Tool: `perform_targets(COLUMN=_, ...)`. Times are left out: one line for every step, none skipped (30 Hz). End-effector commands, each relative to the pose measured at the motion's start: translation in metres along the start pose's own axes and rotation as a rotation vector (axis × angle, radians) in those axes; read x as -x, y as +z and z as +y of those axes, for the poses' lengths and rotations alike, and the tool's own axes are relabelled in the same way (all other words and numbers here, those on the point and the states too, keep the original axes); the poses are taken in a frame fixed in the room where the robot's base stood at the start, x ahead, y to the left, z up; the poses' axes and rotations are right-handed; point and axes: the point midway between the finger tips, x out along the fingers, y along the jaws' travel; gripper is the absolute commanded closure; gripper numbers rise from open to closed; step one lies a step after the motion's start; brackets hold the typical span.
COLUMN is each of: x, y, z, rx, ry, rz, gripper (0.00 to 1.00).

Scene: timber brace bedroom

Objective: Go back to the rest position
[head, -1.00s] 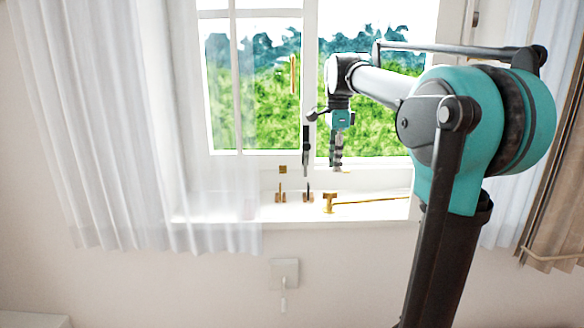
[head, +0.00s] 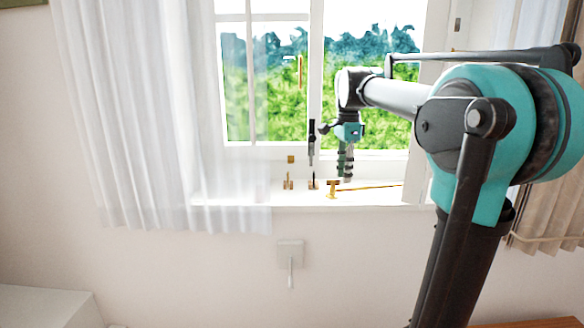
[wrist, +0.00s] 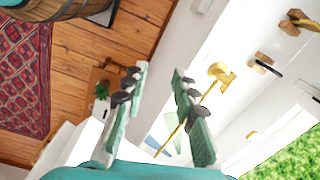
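My gripper (head: 346,172) hangs from my arm in front of the window, just above the sill, in the head view. In the wrist view my gripper (wrist: 160,72) has its two fingers apart with nothing between them. A brass window stay (head: 333,188) with a long thin bar lies along the sill below the gripper; it also shows in the wrist view (wrist: 221,75), beyond the right finger, which hides part of its bar.
The white window sill (head: 235,193) carries small brass fittings (head: 288,181). A sheer curtain (head: 140,120) hangs at left, a beige curtain (head: 550,205) at right. A wall switch (head: 290,252) is below. The wrist view shows a wooden floor (wrist: 85,50), red rug (wrist: 25,85) and barrel (wrist: 60,8).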

Motion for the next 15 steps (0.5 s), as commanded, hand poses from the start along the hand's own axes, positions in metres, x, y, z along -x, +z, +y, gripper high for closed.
perform_targets(x=-0.008, y=-0.001, z=0.003, rx=0.026, ry=-0.007, rz=0.001, gripper=0.72)
perform_targets(x=-0.012, y=-0.001, z=0.005, rx=0.043, ry=-0.011, rz=0.002, gripper=0.72)
perform_targets(x=-0.019, y=-0.001, z=0.007, rx=0.071, ry=-0.017, rz=0.003, gripper=0.72)
perform_targets(x=-0.024, y=-0.002, z=0.009, rx=0.092, ry=-0.023, rz=0.005, gripper=0.72)
perform_targets(x=-0.031, y=-0.002, z=0.012, rx=0.117, ry=-0.029, rz=0.006, gripper=0.72)
perform_targets(x=-0.039, y=-0.002, z=0.015, rx=0.15, ry=-0.038, rz=0.009, gripper=0.72)
perform_targets(x=-0.046, y=-0.003, z=0.018, rx=0.178, ry=-0.044, rz=0.011, gripper=0.72)
perform_targets(x=-0.053, y=-0.003, z=0.022, rx=0.206, ry=-0.05, rz=0.013, gripper=0.72)
perform_targets(x=-0.063, y=-0.003, z=0.026, rx=0.246, ry=-0.06, rz=0.018, gripper=0.72)
perform_targets(x=-0.071, y=-0.003, z=0.03, rx=0.279, ry=-0.068, rz=0.021, gripper=0.72)
perform_targets(x=-0.08, y=-0.004, z=0.035, rx=0.315, ry=-0.076, rz=0.025, gripper=0.72)
perform_targets(x=-0.093, y=-0.004, z=0.042, rx=0.367, ry=-0.087, rz=0.032, gripper=0.72)
perform_targets(x=-0.104, y=-0.004, z=0.048, rx=0.41, ry=-0.098, rz=0.039, gripper=0.72)
perform_targets(x=-0.116, y=-0.004, z=0.056, rx=0.458, ry=-0.107, rz=0.046, gripper=0.72)
perform_targets(x=-0.134, y=-0.003, z=0.067, rx=0.527, ry=-0.123, rz=0.058, gripper=0.72)
